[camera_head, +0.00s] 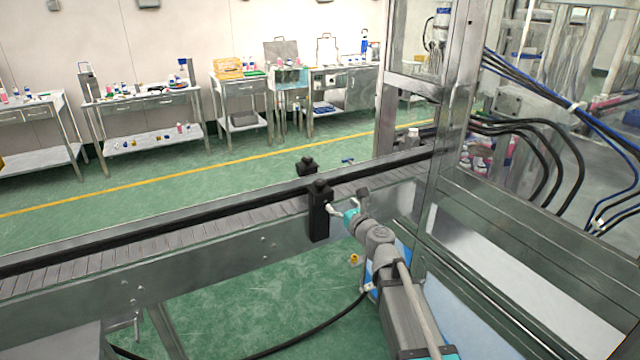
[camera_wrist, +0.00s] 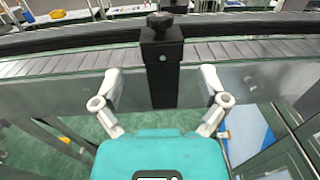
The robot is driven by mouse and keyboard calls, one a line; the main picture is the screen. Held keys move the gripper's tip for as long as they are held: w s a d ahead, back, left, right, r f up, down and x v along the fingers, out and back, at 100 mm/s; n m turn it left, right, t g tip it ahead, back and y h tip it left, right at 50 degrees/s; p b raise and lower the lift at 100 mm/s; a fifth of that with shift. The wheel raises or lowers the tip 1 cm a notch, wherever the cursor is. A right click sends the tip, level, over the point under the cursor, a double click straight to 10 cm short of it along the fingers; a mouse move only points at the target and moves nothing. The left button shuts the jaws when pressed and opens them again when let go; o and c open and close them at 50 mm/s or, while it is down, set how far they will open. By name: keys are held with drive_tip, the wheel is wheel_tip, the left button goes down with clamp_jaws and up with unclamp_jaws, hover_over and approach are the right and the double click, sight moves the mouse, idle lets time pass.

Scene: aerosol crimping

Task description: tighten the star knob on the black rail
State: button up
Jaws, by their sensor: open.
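A black star knob (camera_head: 319,185) sits on top of a black upright bracket (camera_head: 319,218) on the near side of the conveyor. In the wrist view the star knob (camera_wrist: 160,20) tops the bracket (camera_wrist: 162,75), straight ahead. My gripper (camera_head: 335,208) is at the bracket's right side in the head view. In the wrist view my gripper (camera_wrist: 161,84) is open, its pale fingers apart on either side of the bracket, lower than the knob. No contact with the knob shows.
A second black knob and bracket (camera_head: 307,167) stand on the conveyor's far side. The slatted conveyor belt (camera_head: 230,217) looks empty. A metal-framed machine (camera_head: 455,120) with cables rises at right. Benches (camera_head: 145,100) with small items line the far wall.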

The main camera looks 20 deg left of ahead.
sight(323, 186)
idle(0.3)
drive_tip(key=x, duration=1.3)
drive_tip(key=shift+w+a, duration=0.25)
drive_tip(key=shift+a, duration=0.05)
